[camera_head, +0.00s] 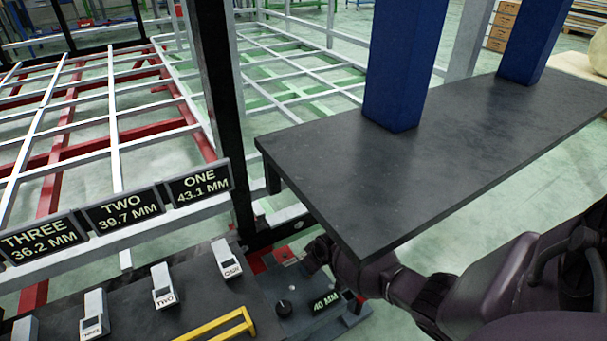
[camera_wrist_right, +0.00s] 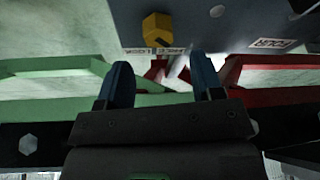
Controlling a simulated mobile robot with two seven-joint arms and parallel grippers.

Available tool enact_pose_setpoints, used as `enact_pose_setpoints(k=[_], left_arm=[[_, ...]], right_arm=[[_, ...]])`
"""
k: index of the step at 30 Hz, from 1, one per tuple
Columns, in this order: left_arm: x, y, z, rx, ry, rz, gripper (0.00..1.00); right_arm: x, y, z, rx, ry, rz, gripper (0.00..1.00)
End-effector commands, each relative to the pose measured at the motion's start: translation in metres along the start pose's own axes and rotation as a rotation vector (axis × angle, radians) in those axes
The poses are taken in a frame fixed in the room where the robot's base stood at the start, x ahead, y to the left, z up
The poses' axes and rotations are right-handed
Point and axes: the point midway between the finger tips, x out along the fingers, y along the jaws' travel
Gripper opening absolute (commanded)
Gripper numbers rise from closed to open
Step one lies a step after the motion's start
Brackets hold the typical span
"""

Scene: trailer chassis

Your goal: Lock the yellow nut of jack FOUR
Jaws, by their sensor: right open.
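In the right wrist view, the yellow nut (camera_wrist_right: 157,28) is at the top, on the underside edge of a grey plate (camera_wrist_right: 210,25). A label reading FOUR (camera_wrist_right: 272,44) is on the plate to its right, and a LOCK marking (camera_wrist_right: 152,50) sits just below the nut. My right gripper (camera_wrist_right: 163,80) is open with two blue fingers pointing toward the nut. The nut is beyond the fingertips and apart from them, nothing between the fingers. My left gripper is out of view.
Green (camera_wrist_right: 60,75) and red (camera_wrist_right: 265,80) beams cross near my right fingers. In the head view, a dark tabletop (camera_head: 330,160) with blue posts (camera_head: 405,70) overhangs my right arm. Signs for ONE (camera_head: 200,185), TWO (camera_head: 122,211) and THREE (camera_head: 40,240) stand left, above labelled blocks and a yellow handle (camera_head: 220,325).

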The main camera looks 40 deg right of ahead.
Motion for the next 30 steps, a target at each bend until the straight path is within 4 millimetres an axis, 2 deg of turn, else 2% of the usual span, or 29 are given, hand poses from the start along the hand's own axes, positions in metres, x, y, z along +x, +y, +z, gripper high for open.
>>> enact_pose_setpoints(k=[1, 9, 15, 25, 30], left_arm=[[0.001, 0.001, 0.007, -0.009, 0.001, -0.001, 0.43], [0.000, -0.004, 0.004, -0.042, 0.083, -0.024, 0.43], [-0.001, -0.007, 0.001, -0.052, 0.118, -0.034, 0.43], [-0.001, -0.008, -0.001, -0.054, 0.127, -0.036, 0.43], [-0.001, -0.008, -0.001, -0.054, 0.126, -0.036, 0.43]], right_arm=[[0.015, 0.000, 0.008, 0.001, -0.012, 0.000, 0.61], [0.045, 0.000, 0.005, 0.000, -0.006, 0.000, 0.61], [0.053, 0.000, 0.001, -0.001, -0.001, 0.000, 0.61], [0.053, 0.000, -0.001, -0.001, 0.003, 0.000, 0.61], [0.053, 0.000, -0.001, -0.001, 0.002, 0.000, 0.35]])
